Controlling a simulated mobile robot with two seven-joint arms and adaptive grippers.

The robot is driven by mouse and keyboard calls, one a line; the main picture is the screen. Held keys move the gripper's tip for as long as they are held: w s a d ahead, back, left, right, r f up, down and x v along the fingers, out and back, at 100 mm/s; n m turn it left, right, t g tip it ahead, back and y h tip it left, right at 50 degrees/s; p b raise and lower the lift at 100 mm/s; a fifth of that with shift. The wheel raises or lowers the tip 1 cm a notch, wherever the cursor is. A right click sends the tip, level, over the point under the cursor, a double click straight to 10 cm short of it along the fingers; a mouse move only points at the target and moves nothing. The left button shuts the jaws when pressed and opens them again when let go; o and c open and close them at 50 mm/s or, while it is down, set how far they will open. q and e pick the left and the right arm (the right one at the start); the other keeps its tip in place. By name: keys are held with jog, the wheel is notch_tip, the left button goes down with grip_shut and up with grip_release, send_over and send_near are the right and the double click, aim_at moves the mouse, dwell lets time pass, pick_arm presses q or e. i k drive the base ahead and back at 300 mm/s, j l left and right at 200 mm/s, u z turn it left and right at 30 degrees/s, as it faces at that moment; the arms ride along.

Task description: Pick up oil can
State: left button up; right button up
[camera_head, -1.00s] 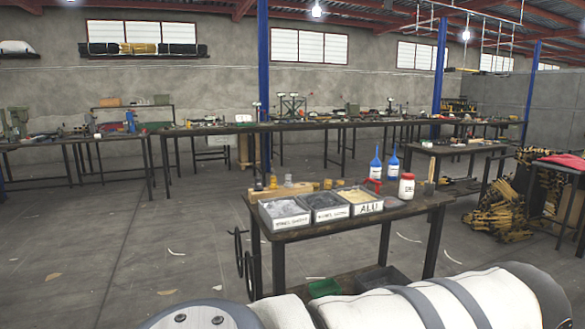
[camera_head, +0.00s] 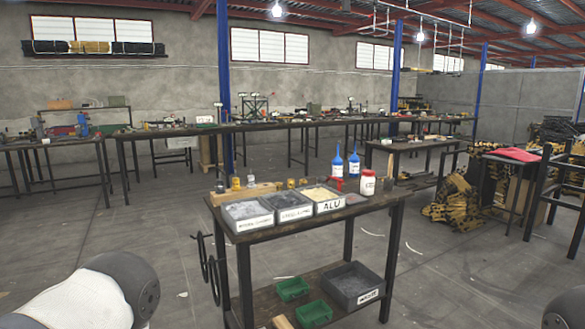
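Two blue bottles with pointed spouts, which look like oil cans, stand upright side by side at the back right of a wooden work cart: the left one (camera_head: 337,164) and the right one (camera_head: 354,165). I cannot tell which one the task means. Neither gripper is in view. A white and dark grey part of my own arm fills the bottom left corner, and a dark part of me shows at the bottom right edge. Both are apart from the bottles in the picture.
The cart top (camera_head: 300,222) holds labelled grey bins (camera_head: 248,215), a red-capped white jar (camera_head: 367,184) and a red item (camera_head: 337,184). Green trays (camera_head: 292,289) and a dark bin (camera_head: 353,284) sit on its lower shelf. The floor (camera_head: 440,270) right of the cart is open.

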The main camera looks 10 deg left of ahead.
aim_at(338, 166)
jog(key=z, duration=4.9)
jog(key=u, duration=4.9)
jog(key=i+l+z, duration=0.25)
jog(key=i, duration=0.2)
jog(key=i+l+z, duration=0.25)
jog(key=i, duration=0.2)
